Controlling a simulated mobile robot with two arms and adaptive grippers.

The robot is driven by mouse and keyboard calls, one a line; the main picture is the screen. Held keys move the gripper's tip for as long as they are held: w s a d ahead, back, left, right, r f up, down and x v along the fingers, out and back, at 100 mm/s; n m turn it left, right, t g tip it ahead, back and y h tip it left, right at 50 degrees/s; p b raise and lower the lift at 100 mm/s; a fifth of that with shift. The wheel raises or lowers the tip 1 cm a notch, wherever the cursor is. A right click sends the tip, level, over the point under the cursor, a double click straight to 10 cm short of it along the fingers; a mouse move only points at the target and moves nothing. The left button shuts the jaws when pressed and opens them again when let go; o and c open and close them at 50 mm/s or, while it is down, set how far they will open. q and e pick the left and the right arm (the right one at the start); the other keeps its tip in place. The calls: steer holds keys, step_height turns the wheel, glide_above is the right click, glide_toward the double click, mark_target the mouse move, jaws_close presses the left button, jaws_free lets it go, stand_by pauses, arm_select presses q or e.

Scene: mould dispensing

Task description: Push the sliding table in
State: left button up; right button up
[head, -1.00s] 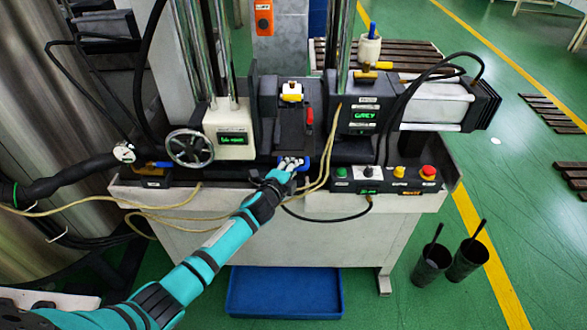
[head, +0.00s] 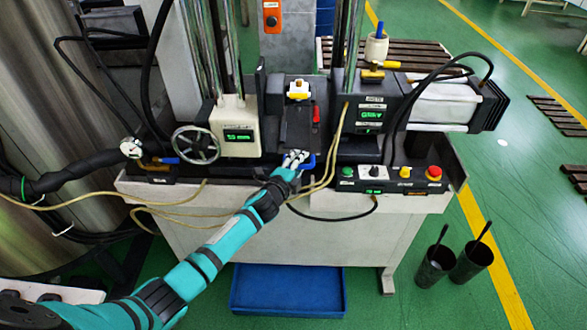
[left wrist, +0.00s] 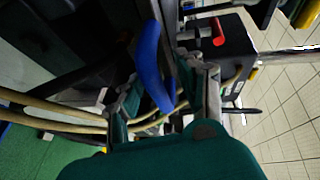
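The sliding table (head: 297,128) is a dark slab in the middle of the machine, with a white and yellow piece (head: 298,90) on it and a red lever at its right. A blue handle (head: 309,162) is at its front end. My left gripper (head: 296,159) is at this front end, beside the handle. In the left wrist view the blue handle (left wrist: 150,65) shows between the two fingers (left wrist: 165,100), which stand apart with gaps beside it. The exact contact is partly hidden. My right gripper is not in view.
A handwheel (head: 195,145) is left of the table. A control box (head: 390,179) with buttons is to the right, and beige cables (head: 325,178) hang close to my left gripper. A blue tray (head: 288,290) lies below. Two dark cups (head: 437,265) stand on the floor.

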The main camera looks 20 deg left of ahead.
arm_select(q)
steer(key=v, duration=1.1)
steer(key=shift+s, duration=0.4)
steer(key=s+a+f+n+g+y, duration=0.1)
steer(key=s+a+f+n+g, duration=0.15)
steer(key=s+f, duration=0.6)
steer(key=s+a+f+n+g, duration=0.1)
steer(key=s+f+n+g, duration=0.15)
steer(key=f, duration=1.05)
steer(key=s+a+f+n+g+y, duration=0.1)
steer(key=s+f+n+g, duration=0.15)
steer(key=s+f, duration=0.6)
steer(key=s+f+n+g, duration=0.2)
steer(key=s+f, duration=0.4)
steer(key=s, duration=0.4)
steer(key=s+d+f+n+g+b, duration=0.1)
steer(key=s+f+n+g, duration=0.1)
steer(key=s+f, duration=0.4)
steer(key=s+d+f+n+g, duration=0.1)
steer(key=s+f+n+g, duration=0.2)
steer(key=s+f, duration=0.4)
steer(key=s+n, duration=0.1)
steer(key=s, duration=0.7)
steer(key=shift+d, duration=0.25)
steer(key=shift+f+n, duration=0.15)
steer(key=shift+n, duration=0.1)
